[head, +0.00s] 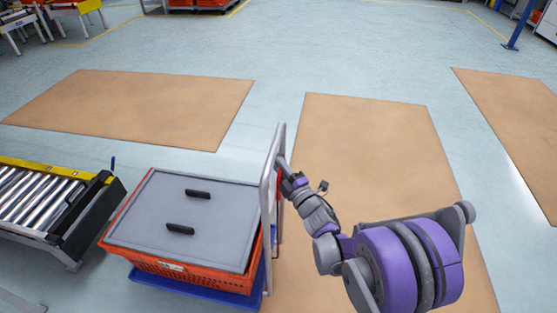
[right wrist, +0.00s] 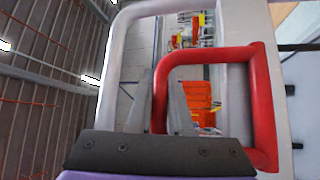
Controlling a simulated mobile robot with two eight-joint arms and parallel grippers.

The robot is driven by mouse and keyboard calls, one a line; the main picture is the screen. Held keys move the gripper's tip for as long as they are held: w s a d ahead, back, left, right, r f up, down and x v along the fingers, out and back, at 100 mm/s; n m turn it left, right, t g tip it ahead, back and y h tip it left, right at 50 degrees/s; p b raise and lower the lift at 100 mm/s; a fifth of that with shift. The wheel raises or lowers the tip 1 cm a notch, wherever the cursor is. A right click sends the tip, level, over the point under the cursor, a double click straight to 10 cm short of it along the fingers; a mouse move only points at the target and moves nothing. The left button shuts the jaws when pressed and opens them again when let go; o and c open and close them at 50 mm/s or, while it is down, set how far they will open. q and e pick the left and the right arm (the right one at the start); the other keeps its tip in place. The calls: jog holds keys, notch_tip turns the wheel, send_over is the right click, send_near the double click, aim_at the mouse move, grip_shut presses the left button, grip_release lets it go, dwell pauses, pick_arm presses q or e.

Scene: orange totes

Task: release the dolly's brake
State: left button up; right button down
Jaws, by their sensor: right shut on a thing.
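The dolly has a blue base (head: 195,291) and a tall grey push handle (head: 266,195). An orange tote (head: 215,281) with a grey lid (head: 180,210) stands on it. My right gripper (head: 284,166) is at the right side of the push handle. In the right wrist view, a red U-shaped brake lever (right wrist: 262,100) stands inside the grey handle frame (right wrist: 108,80). My right gripper's two fingers (right wrist: 160,100) are on either side of the lever's bar, shut on it. In the head view the lever is mostly hidden by the gripper and handle. My left gripper is not in view.
A roller conveyor (head: 35,200) with a yellow edge stands close to the left of the dolly. Brown floor mats (head: 370,150) lie beyond and to the right. The floor behind the dolly is clear. A blue post (head: 522,25) stands far right.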

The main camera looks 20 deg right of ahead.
jog(key=shift+a+f, duration=0.15)
jog(key=shift+f, duration=0.05)
jog(key=c, duration=0.8)
grip_release()
jog(key=shift+w, duration=0.1)
jog(key=shift+c, duration=0.2)
jog(key=v, duration=1.1)
jog(key=shift+r, duration=0.1)
